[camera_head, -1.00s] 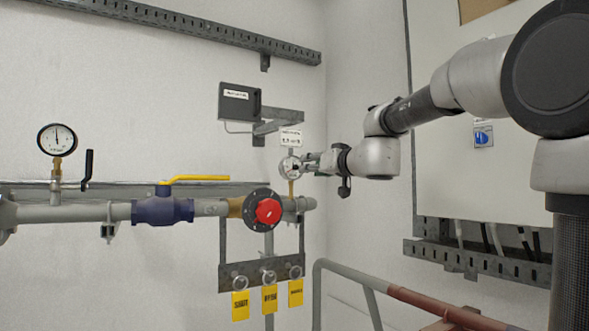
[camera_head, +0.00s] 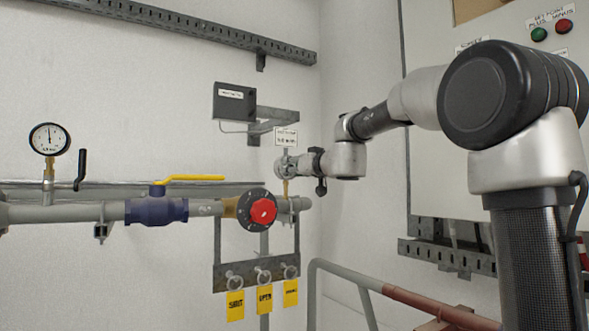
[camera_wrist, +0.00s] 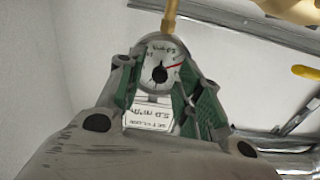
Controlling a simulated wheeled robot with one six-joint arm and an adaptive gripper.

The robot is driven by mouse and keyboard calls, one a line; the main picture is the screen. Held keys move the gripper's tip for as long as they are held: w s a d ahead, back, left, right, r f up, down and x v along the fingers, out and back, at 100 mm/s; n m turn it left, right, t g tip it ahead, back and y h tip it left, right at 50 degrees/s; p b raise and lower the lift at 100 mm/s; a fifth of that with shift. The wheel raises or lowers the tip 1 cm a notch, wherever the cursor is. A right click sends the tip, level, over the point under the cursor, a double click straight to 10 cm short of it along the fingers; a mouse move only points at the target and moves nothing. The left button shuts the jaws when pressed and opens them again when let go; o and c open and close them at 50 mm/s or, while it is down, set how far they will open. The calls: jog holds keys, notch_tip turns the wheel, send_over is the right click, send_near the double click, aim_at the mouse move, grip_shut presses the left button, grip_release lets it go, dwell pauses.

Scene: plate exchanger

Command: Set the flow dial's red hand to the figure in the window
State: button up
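The small round flow dial (camera_head: 280,166) stands on a brass stem above the pipe. In the wrist view its white face (camera_wrist: 151,54) is upside down, with a dark centre knob and a red hand (camera_wrist: 174,66) pointing right. The white figure plate (camera_wrist: 148,116) reads "SET FLOW" and a figure in m³/h, upside down and too blurred to be sure of. It also shows above the dial in the head view (camera_head: 286,137). My gripper (camera_wrist: 162,88) is open, with green-padded fingers on either side of the dial's centre. Contact cannot be told.
A red knob on a black disc (camera_head: 263,210), a blue valve with a yellow lever (camera_head: 157,209) and a pressure gauge (camera_head: 49,139) sit along the pipe. Yellow tags (camera_head: 265,300) hang below. A handrail (camera_head: 345,275) and a cabinet (camera_head: 450,160) are on the right.

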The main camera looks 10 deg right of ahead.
grip_shut()
jog(key=shift+m, duration=0.4)
jog(key=m, duration=2.2)
jog(key=shift+f+m, duration=0.1)
jog(key=shift+m, duration=0.3)
jog(key=shift+o, duration=1)
grip_release()
